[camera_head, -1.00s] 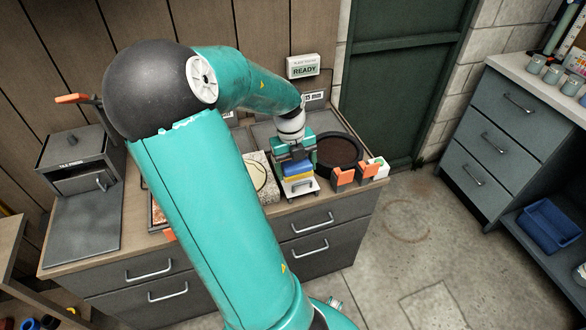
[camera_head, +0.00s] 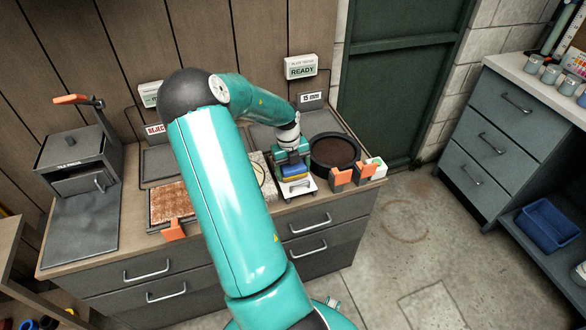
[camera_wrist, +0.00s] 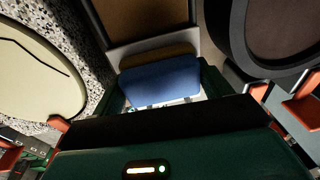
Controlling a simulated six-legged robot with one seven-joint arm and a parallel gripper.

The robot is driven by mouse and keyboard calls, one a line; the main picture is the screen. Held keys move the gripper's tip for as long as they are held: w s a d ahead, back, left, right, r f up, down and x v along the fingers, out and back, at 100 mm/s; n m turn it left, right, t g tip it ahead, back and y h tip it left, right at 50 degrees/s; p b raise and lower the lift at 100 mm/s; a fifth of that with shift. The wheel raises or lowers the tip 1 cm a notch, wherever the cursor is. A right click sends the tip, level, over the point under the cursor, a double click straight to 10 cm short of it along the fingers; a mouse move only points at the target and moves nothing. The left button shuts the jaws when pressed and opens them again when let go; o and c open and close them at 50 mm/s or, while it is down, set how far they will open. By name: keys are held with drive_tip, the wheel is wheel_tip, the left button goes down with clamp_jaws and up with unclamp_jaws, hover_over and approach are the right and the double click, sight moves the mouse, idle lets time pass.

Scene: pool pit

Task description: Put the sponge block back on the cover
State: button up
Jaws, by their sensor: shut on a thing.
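The sponge block (camera_head: 293,170) is blue with a yellow layer; its blue face also shows in the wrist view (camera_wrist: 160,83). My gripper (camera_head: 291,158) is shut on it from above, with a dark green finger at each side in the wrist view. A small white slab with a dark handle (camera_head: 298,188), which looks like the cover, lies directly below the block near the counter's front edge. I cannot tell whether the block touches it; the gripper and block hide part of it.
A round dark pan (camera_head: 334,152) with orange grips stands close on the right. A speckled tile with a pale disc (camera_head: 263,178) lies close on the left. A rusty square plate (camera_head: 171,202) is farther left. A READY sign (camera_head: 301,69) stands behind.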

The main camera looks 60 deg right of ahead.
sight(288, 165)
drive_tip(key=shift+f, duration=0.2)
drive_tip(key=o, duration=1.3)
drive_tip(key=shift+f, duration=0.1)
drive_tip(key=shift+a, duration=0.15)
drive_tip(key=shift+w+a+f, duration=0.1)
drive_tip(key=shift+f, duration=0.05)
drive_tip(key=r, duration=0.4)
drive_tip(key=w+r, duration=0.1)
drive_tip(key=r, duration=0.8)
drive_tip(key=shift+w+d, duration=0.15)
drive_tip(key=shift+d, duration=0.1)
